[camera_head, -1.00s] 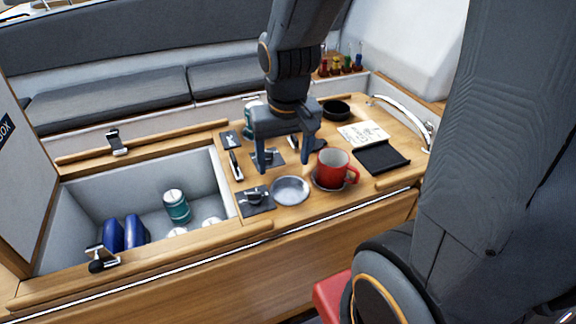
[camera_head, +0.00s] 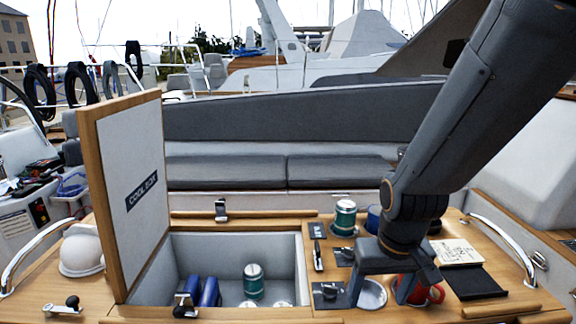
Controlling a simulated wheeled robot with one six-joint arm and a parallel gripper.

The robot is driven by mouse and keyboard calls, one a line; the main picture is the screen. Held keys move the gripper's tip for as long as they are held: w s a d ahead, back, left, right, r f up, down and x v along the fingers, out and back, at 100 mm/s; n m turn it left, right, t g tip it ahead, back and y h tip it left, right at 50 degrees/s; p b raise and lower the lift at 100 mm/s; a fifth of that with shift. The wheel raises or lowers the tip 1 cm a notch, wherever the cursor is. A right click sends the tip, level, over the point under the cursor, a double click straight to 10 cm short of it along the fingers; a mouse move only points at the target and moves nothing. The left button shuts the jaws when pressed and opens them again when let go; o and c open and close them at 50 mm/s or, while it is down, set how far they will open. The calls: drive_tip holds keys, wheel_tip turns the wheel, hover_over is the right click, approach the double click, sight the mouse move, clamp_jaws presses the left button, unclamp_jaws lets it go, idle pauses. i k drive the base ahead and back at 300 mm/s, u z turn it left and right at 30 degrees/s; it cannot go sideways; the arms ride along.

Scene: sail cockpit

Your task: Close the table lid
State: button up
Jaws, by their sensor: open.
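The table lid (camera_head: 142,245), a wood-edged panel with a white inner face marked COOL BOX, stands upright at the left of the open box (camera_head: 285,262). Inside the box are a teal can (camera_head: 253,281), blue items (camera_head: 210,292) and pale round tops. My gripper (camera_head: 378,294) is open and points down over the table's right part, well to the right of the lid. Its fingers straddle the view of a metal dish (camera_head: 371,295), with a red mug (camera_head: 428,293) partly hidden by the right finger. I cannot tell whether it touches them.
A teal can (camera_head: 345,216) stands behind the gripper. A notebook (camera_head: 455,252) and black tray (camera_head: 473,283) lie at right. Latches stand on the box's back rim (camera_head: 221,210) and front rim (camera_head: 185,305). A white dome (camera_head: 82,252) sits left of the lid.

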sight(121, 139)
drive_tip(key=k, duration=0.3)
drive_tip(key=u, duration=2.9)
drive_tip(key=i, duration=1.85)
drive_tip(key=z, duration=2.9)
